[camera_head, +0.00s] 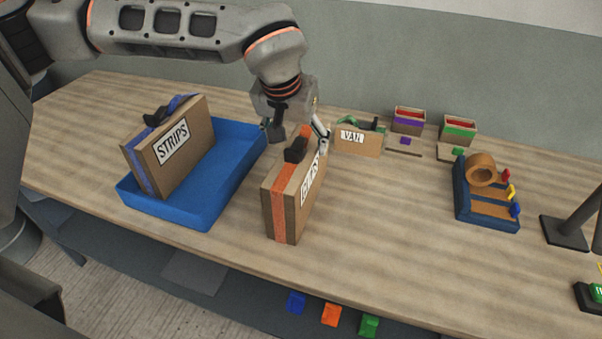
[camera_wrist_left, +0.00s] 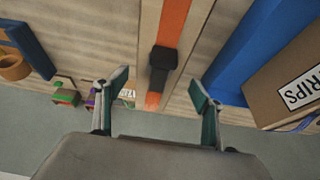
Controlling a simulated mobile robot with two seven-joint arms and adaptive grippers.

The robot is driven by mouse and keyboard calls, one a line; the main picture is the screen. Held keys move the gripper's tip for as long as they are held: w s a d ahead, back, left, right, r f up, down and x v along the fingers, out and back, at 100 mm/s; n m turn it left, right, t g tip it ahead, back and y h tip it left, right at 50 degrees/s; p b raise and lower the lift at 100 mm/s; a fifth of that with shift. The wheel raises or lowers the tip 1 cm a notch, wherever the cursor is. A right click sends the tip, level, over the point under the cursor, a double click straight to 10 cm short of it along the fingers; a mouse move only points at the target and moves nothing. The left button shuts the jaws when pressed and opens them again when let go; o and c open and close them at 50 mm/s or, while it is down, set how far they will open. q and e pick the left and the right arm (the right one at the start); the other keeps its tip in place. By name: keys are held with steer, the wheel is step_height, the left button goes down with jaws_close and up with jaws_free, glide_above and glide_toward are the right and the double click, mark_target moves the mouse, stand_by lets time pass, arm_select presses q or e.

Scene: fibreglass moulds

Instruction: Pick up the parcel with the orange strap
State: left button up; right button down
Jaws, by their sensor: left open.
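The parcel with the orange strap (camera_head: 292,198) stands upright on the table in the head view, with a dark handle (camera_head: 296,150) on top and a partly hidden label on its side. In the left wrist view its orange strap (camera_wrist_left: 174,25) and dark handle (camera_wrist_left: 163,62) lie between my fingers. My left gripper (camera_head: 296,136) is open and empty, just above and behind the handle; it also shows in the left wrist view (camera_wrist_left: 160,88), one finger on each side of the handle. I cannot tell whether it touches. My right gripper is not in view.
A blue tray (camera_head: 228,172) left of the parcel holds a STRIPS parcel (camera_head: 172,148) with a blue strap. A VAN parcel (camera_head: 358,140) with a green strap stands behind. A blue tape holder (camera_head: 484,205) is at right.

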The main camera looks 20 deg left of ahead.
arm_select(q)
steer(key=x, duration=0.5)
steer(key=shift+w+d+f+p, duration=0.2)
steer(key=shift+w+f+p, duration=0.05)
steer(key=shift+f+p, duration=0.05)
steer(key=shift+r, duration=0.1)
jaws_close()
